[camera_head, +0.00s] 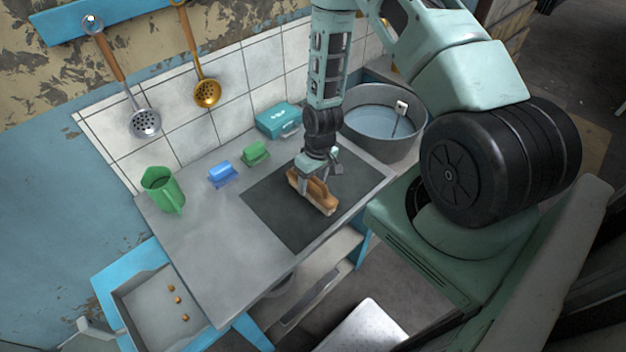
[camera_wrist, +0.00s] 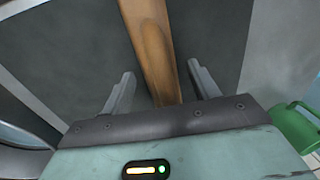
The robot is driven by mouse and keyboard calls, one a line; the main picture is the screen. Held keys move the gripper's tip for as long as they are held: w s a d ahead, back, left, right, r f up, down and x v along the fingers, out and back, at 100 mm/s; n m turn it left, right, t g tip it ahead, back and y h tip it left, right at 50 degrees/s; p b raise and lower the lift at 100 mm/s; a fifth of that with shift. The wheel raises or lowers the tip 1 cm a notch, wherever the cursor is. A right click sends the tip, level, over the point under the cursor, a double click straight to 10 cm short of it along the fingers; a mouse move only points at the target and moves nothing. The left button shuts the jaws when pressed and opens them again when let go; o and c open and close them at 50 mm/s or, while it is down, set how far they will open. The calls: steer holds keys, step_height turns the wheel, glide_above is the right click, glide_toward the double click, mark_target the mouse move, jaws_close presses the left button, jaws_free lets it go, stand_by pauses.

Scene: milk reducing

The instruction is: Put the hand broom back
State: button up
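The hand broom (camera_head: 323,203), with a brown wooden body and paler bristles below, rests on a dark mat (camera_head: 272,218) on the grey counter. My gripper (camera_head: 318,176) is directly over it, pointing down. In the wrist view the wooden part of the broom (camera_wrist: 152,38) runs between the two fingers of my gripper (camera_wrist: 161,70). The fingers are open, with a gap visible on both sides of the wood. Part of the broom is hidden behind the gripper in the head view.
A green jug (camera_head: 160,190), a blue block-like item (camera_head: 221,175), a green one (camera_head: 255,154) and a teal box (camera_head: 278,120) stand along the tiled wall. A metal basin (camera_head: 385,148) is at right. A tray (camera_head: 150,307) holds small pieces. Two skimmers hang above. The front-left counter is clear.

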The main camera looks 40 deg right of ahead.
steer(key=shift+r, duration=0.1)
step_height(320, 180, up, 11)
steer(key=d+b, duration=0.2)
steer(key=b, duration=0.1)
steer(key=s+a+r+n, duration=0.3)
steer(key=a+r, duration=0.9)
steer(key=a, duration=0.3)
steer(key=s+a+r+n, duration=0.2)
steer(key=s+a+r, duration=0.2)
steer(key=s, duration=0.3)
steer(key=s+a+r+n+h, duration=0.1)
steer(key=s+a+r+n, duration=0.1)
steer(key=s+a+r, duration=0.2)
steer(key=s+a, duration=0.2)
steer(key=s, duration=0.1)
steer(key=shift+s+r, duration=0.15)
steer(key=shift+s, duration=0.2)
